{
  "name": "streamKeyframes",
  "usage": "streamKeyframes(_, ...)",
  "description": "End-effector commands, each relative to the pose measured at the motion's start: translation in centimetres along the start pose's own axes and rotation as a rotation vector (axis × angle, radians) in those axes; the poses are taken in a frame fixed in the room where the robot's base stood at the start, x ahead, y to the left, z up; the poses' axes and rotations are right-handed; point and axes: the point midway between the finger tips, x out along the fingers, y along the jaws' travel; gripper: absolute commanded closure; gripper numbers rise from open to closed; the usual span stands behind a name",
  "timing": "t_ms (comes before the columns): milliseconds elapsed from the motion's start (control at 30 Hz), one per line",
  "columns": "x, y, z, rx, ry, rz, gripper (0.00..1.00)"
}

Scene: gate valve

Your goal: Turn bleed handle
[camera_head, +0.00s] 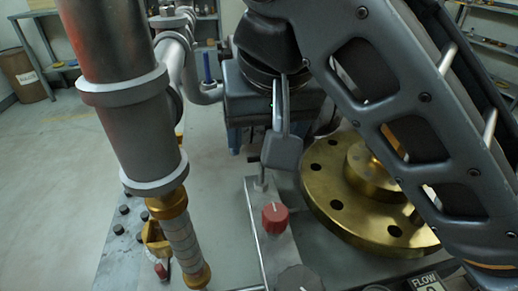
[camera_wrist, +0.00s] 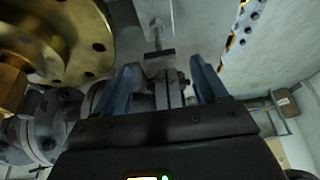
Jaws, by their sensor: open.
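My gripper (camera_wrist: 163,66) is open, with its two fingers apart in the wrist view. A small T-shaped handle (camera_wrist: 160,53) with a dark crossbar on a thin stem shows just beyond the fingertips, roughly between them; it may be the bleed handle. Nothing is held, and a gap to the handle seems to remain, though its depth is hard to judge. In the head view my gripper (camera_head: 283,150) hangs above the far end of a narrow grey plate, and it hides what is behind it. A red knob (camera_head: 275,218) sits on that plate.
A gold flange (camera_head: 338,215) with bolt holes lies right of the plate, partly behind my arm. A vertical pipe (camera_head: 145,135) stands at the left. A dark knob (camera_head: 299,280) is at the front. Grey pipework (camera_wrist: 48,128) lies left of the fingers in the wrist view.

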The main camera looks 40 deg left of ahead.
Motion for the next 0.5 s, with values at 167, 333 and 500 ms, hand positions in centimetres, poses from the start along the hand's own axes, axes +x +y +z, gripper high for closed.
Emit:
streamKeyframes(167, 3.1, -0.1, 0.2, 0.001, -0.004, -0.002, 0.28)
streamKeyframes(333, 5.4, 0.0, 0.2, 0.000, -0.003, -0.001, 0.28)
streamKeyframes(500, 6.8, 0.0, 0.1, 0.000, -0.001, -0.001, 0.28)
